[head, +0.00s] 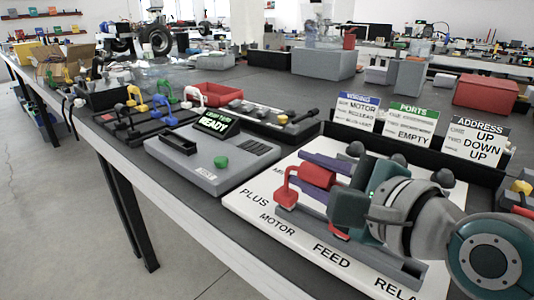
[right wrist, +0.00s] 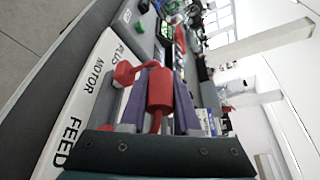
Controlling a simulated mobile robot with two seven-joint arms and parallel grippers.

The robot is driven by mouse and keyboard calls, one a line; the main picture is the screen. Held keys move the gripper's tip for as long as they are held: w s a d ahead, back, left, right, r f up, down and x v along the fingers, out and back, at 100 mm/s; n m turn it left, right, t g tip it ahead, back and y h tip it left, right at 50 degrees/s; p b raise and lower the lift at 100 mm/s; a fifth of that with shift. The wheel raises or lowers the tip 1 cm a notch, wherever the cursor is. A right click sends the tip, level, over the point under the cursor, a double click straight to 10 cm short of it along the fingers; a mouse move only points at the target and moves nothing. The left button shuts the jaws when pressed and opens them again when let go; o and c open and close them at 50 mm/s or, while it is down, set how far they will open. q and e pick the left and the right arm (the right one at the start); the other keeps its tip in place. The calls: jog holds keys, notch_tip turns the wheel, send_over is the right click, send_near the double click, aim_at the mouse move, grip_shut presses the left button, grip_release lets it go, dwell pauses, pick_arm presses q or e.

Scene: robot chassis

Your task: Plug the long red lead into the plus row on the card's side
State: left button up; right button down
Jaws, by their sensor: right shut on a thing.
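My right gripper (head: 307,171) reaches in from the right with its purple fingers on either side of the red lead's thick body (head: 318,174). It is shut on that body, above the white labelled board (head: 246,204). In the right wrist view the red body (right wrist: 159,90) sits between the fingers (right wrist: 161,75). The lead's left red end (head: 286,197) bends down at the grey strip near the PLUS and MOTOR lettering. I cannot tell whether it is seated in a hole. The lead's other end is hidden behind my gripper. My left gripper is not in view.
A grey unit (head: 200,168) with a READY display stands left of the board. Behind it are racks with coloured leads (head: 138,118) and a red tray (head: 222,94). The WIRING, PORTS and ADDRESS signs (head: 476,138) and dark knobs stand behind the board. The table's front edge is close.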

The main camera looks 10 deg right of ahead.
jog(key=shift+f, duration=0.3)
jog(key=shift+f+b, duration=0.35)
jog(key=shift+b, duration=0.05)
jog(key=shift+f, duration=0.15)
jog(key=c, duration=0.6)
grip_release()
jog(key=shift+o, duration=0.2)
jog(key=shift+s+d+r, duration=0.15)
jog(key=shift+s+r, duration=0.05)
jog(key=shift+s, duration=0.2)
jog(key=p+v, duration=0.2)
jog(key=v, duration=0.6)
jog(key=shift+s+r, duration=0.1)
jog(key=shift+s+d+r, duration=0.1)
jog(key=shift+s+d, duration=0.1)
jog(key=shift+s, duration=0.15)
